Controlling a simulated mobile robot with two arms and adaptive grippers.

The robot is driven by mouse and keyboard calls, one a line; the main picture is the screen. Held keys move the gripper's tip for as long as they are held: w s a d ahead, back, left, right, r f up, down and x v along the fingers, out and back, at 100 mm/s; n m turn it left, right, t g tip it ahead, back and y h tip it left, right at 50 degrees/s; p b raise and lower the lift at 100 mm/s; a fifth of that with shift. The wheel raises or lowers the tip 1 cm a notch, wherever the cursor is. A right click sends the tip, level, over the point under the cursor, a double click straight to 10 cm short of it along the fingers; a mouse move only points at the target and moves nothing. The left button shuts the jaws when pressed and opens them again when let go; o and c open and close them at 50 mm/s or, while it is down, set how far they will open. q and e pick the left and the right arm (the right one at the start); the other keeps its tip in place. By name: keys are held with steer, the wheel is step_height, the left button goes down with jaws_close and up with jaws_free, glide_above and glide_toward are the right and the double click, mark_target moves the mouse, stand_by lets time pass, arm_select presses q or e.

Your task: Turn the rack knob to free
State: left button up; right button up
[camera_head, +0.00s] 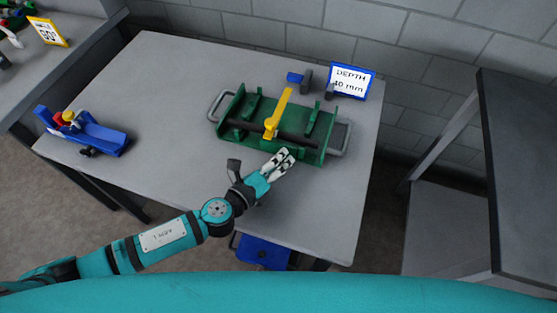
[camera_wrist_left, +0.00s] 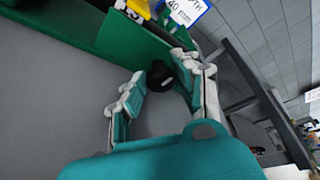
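The green rack (camera_head: 315,150) sits on the grey table, with a dark bar along it and a yellow lever (camera_head: 279,113) standing up from it. In the left wrist view a round black knob (camera_wrist_left: 161,74) shows at the near side of the green rack (camera_wrist_left: 125,40). My left gripper (camera_head: 284,157) is at the rack's near edge. In the wrist view its two fingers (camera_wrist_left: 158,68) are apart, with the knob between or just beyond their tips; I cannot tell whether they touch it. In the head view the knob is not clearly seen by the gripper. My right gripper is not in view.
A blue fixture (camera_head: 93,134) with red and yellow parts stands at the table's left. A blue-framed "DEPTH 40 mm" sign (camera_head: 350,80) stands behind the rack. Grey handles stick out at the rack's ends. The table between fixture and rack is clear.

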arm_select(q)
steer(key=o, duration=0.4)
steer(key=shift+c, duration=0.2)
steer(key=shift+f, duration=0.1)
steer(key=shift+s+a, duration=0.3)
steer(key=shift+s, duration=0.15)
steer(key=shift+v, duration=3.5)
